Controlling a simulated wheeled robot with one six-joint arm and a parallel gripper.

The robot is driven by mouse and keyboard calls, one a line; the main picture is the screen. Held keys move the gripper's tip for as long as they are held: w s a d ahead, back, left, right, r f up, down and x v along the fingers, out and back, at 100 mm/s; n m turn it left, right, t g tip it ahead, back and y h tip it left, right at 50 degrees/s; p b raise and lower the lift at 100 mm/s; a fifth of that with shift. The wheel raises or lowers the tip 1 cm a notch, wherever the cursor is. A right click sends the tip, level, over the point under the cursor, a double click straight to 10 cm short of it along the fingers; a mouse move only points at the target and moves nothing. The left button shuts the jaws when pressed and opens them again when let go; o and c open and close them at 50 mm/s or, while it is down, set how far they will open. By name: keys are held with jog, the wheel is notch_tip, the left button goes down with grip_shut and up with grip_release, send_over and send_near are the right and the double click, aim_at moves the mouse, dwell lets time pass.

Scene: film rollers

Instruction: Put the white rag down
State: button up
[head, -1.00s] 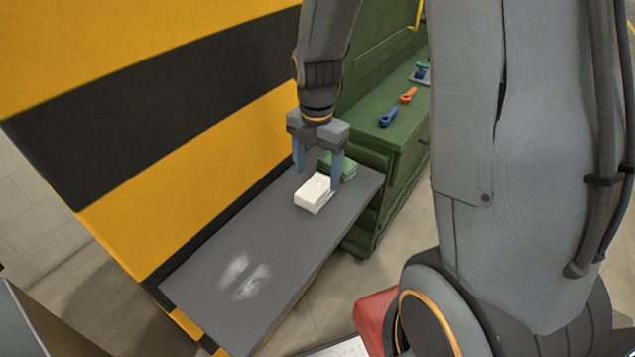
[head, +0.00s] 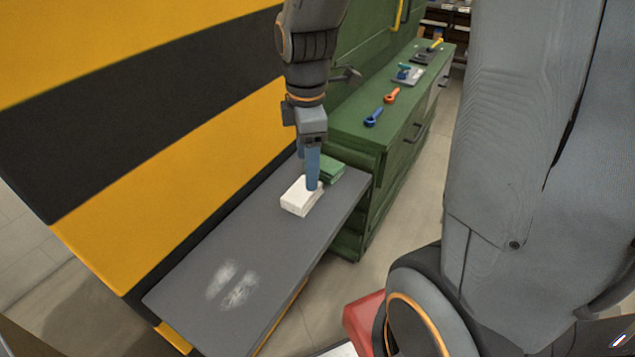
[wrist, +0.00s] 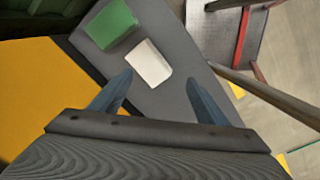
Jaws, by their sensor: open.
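The white rag (head: 297,198) is a folded block lying on the grey shelf (head: 190,310), near its far right end. It also shows in the wrist view (wrist: 148,64), flat on the shelf and beyond my fingertips. A green rag (head: 333,170) lies just behind it. My gripper (head: 308,172) appears above and behind the white rag in the head view, with one finger overlapping the rag's edge. In the wrist view my gripper (wrist: 158,82) has its blue fingers wide apart with nothing between them. The white rag is clear of both fingers there.
Two pale smudges (head: 231,284) mark the near part of the shelf, which is otherwise bare. A yellow and black striped wall (head: 130,120) runs along its left side. A green cabinet (head: 385,140) with several tools on top stands at the right.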

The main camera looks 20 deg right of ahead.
jog(key=s+f+m, duration=0.2)
jog(key=s+m, duration=0.4)
jog(key=m, duration=0.9)
jog(key=shift+m+t, duration=0.4)
jog(key=shift+s, duration=0.1)
jog(key=shift+o, duration=0.5)
jog(key=m+g, duration=0.1)
jog(key=m, duration=1)
send_over(302, 190)
jog(key=shift+f, duration=0.7)
jog(key=shift+f+p, duration=0.85)
jog(key=shift+f, duration=2.85)
jog(key=shift+c, duration=0.5)
